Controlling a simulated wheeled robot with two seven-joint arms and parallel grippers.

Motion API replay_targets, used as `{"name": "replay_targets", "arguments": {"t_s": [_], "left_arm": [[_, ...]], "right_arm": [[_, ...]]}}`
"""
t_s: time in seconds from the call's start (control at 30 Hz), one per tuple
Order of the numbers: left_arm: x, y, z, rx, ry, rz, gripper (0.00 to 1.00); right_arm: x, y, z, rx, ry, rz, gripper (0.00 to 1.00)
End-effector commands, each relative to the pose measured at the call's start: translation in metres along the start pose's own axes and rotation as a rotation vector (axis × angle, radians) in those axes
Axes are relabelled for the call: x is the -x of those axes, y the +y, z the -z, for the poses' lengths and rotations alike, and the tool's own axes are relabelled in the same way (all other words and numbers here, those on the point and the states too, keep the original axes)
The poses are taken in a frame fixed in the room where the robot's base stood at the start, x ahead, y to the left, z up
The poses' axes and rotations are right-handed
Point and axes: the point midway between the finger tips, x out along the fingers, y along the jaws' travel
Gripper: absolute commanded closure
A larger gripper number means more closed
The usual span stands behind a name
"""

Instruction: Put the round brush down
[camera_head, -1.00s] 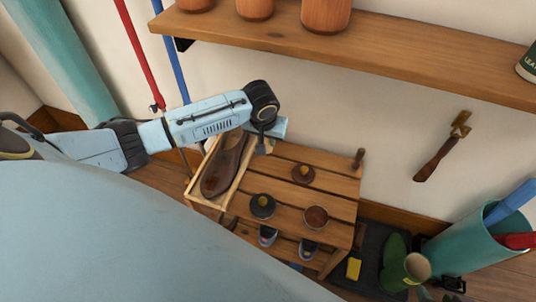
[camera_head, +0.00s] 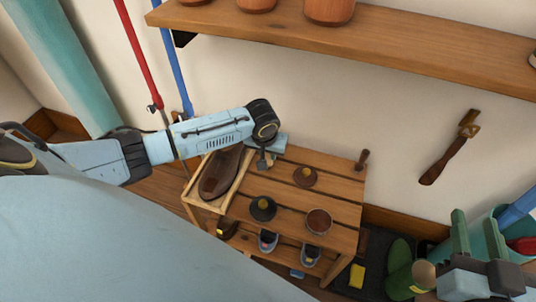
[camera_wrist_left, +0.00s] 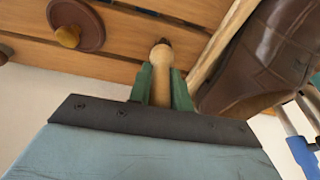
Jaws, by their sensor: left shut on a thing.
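My left gripper (camera_wrist_left: 160,90) is shut on a tan, rounded wooden handle, which I take to be the round brush (camera_wrist_left: 161,58); its far tip is dark and small. In the head view my left gripper (camera_head: 264,158) points down over the back left of the slatted bench (camera_head: 335,187), beside the tray; the brush is hidden there. The wrist view does not show clearly whether the brush touches the slats. My right gripper (camera_head: 477,240) shows at the lower right, fingers apart and empty, in front of the teal bin.
A brown shoe (camera_head: 220,174) lies in a wooden tray (camera_head: 205,206). On the bench are a brown knobbed disc (camera_head: 305,177), a black knobbed disc (camera_head: 263,209) and a brown tin (camera_head: 318,221). A shelf (camera_head: 400,45) hangs above. Green boots (camera_head: 398,262) stand at the lower right.

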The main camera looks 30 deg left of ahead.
Motion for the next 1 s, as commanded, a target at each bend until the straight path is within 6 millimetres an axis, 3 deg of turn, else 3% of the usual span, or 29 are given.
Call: {"name": "replay_targets", "arguments": {"t_s": [0.47, 0.5, 0.63, 1.0], "left_arm": [[-0.0044, 0.0005, -0.0011, 0.001, 0.0, -0.001, 1.0], [-0.0046, 0.0005, -0.001, 0.0, 0.001, -0.001, 0.78], [-0.0046, 0.0003, -0.0011, 0.0, 0.001, 0.0, 0.6], [-0.0016, -0.0002, 0.0002, 0.0, 0.002, 0.0, 0.58]], "right_arm": [[-0.0002, -0.0004, 0.0027, 0.0, 0.011, 0.001, 0.64], [-0.0001, -0.0002, 0.0018, 0.0, 0.007, 0.0, 0.64], [-0.0002, -0.0001, 0.0017, 0.0, 0.007, 0.0, 0.64], [-0.0002, 0.0001, 0.0017, 0.0, 0.013, 0.0, 0.64]]}}
